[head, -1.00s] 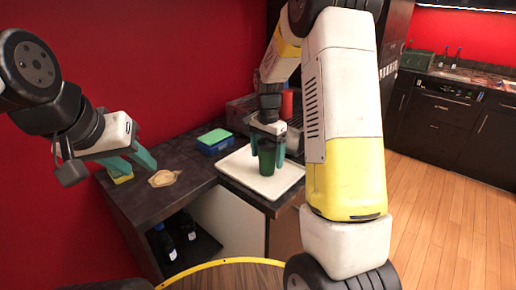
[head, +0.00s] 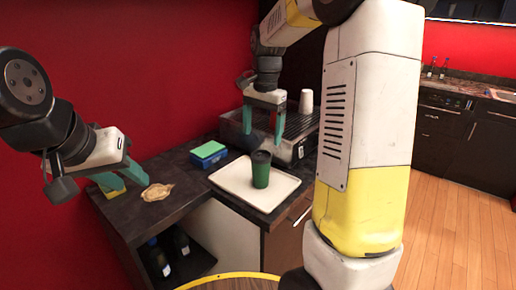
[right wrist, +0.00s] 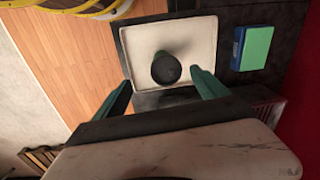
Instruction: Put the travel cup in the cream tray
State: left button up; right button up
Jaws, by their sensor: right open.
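The green travel cup (head: 261,170) with a dark lid stands upright on the cream tray (head: 232,179) on the dark counter. In the right wrist view the cup (right wrist: 166,68) shows from above, inside the rim of the tray (right wrist: 205,30). My right gripper (head: 262,122) is open and empty, above and behind the cup, apart from it. Its two teal fingers (right wrist: 160,95) are spread wide in the right wrist view. My left gripper (head: 128,180) hangs over the left part of the counter, beside a yellow item; whether its fingers are apart is unclear.
A blue box with a green top (head: 208,153) stands left of the tray. A tan flat item (head: 157,192) lies near the counter's left edge. A coffee machine (head: 295,125) with a white cup stack (head: 306,101) stands behind the tray. Bottles (head: 160,258) sit on a shelf below.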

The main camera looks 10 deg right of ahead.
jog(key=s+a+r+n+t+y, duration=0.1)
jog(key=s+n, duration=0.4)
jog(key=s, duration=0.6)
jog(key=s+a+r+n+t, duration=0.1)
jog(key=s+n+t, duration=0.3)
jog(key=s, duration=0.7)
jog(key=shift+s+a+r+n+t+y, duration=0.15)
jog(key=shift+a+r+n+t+y, duration=0.2)
jog(key=shift+r, duration=0.5)
